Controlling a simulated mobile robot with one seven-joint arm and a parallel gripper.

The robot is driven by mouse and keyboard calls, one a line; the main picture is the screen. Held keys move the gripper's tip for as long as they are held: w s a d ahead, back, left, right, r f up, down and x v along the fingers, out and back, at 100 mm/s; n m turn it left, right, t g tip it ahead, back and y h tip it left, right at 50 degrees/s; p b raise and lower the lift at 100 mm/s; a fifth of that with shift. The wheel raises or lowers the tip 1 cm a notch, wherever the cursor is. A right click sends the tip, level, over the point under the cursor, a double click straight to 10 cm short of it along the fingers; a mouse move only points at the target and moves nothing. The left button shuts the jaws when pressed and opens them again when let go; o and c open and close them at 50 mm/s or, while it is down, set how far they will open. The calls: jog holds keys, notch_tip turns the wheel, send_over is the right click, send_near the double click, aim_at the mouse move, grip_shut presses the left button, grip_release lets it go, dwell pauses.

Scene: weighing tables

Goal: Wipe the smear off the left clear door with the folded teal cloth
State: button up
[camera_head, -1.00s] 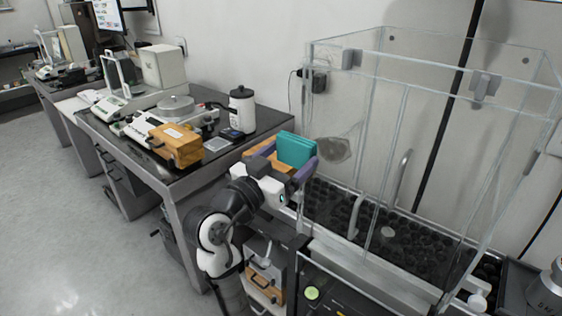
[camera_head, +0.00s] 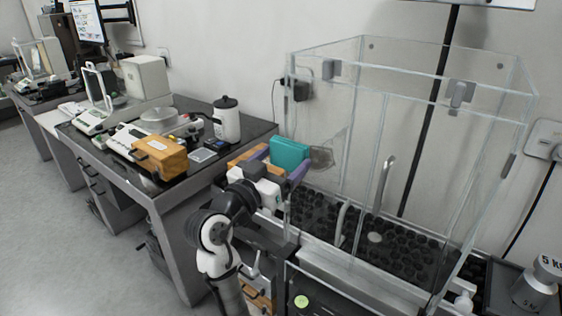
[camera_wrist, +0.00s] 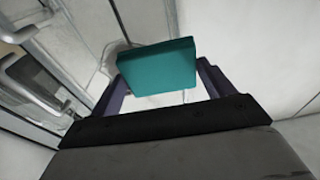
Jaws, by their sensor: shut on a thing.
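The folded teal cloth (camera_head: 289,153) is held between the two purple fingers of my gripper (camera_head: 277,161), which is shut on it. In the wrist view the cloth (camera_wrist: 158,68) sticks out past the fingertips as a flat block. The left clear door (camera_head: 357,120) is the left part of the front of a clear-walled enclosure. A grey-brown smear (camera_head: 321,158) shows on it, just right of the cloth and partly hidden behind it. I cannot tell whether the cloth touches the pane.
A metal handle (camera_head: 342,222) stands out low on the enclosure front. Dark round pieces (camera_head: 400,240) cover the enclosure floor. To the left, a bench (camera_head: 150,180) carries an orange box (camera_head: 160,157), a white canister (camera_head: 227,122) and instruments. Open floor (camera_head: 60,220) lies at far left.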

aim_at(338, 163)
jog(key=shift+x, duration=1)
jog(key=shift+f, duration=0.1)
jog(key=shift+s+d, duration=1)
jog(key=shift+d, duration=0.35)
jog(key=shift+s+d, duration=1)
jog(key=shift+d, duration=0.35)
jog(key=shift+s+d, duration=1)
jog(key=shift+d, duration=0.35)
jog(key=shift+w+a+b, duration=0.3)
jog(key=shift+w+a, duration=0.7)
jog(key=shift+a, duration=0.35)
jog(key=shift+w+a+b, duration=0.3)
jog(key=shift+w+a, duration=0.75)
jog(key=shift+a, duration=0.3)
jog(key=shift+w+a+b, duration=0.3)
jog(key=shift+w+a, duration=0.7)
jog(key=shift+a, duration=0.35)
jog(key=shift+s+a+f, duration=0.1)
jog(key=shift+s+a, duration=0.2)
jog(key=shift+s, duration=0.05)
jog(key=shift+r+b+v, duration=0.15)
jog(key=shift+r+v, duration=0.05)
jog(key=shift+v, duration=1.05)
jog(key=shift+r+b+v, duration=0.15)
jog(key=shift+r+v, duration=0.05)
jog(key=shift+v, duration=1)
jog(key=shift+s, duration=0.15)
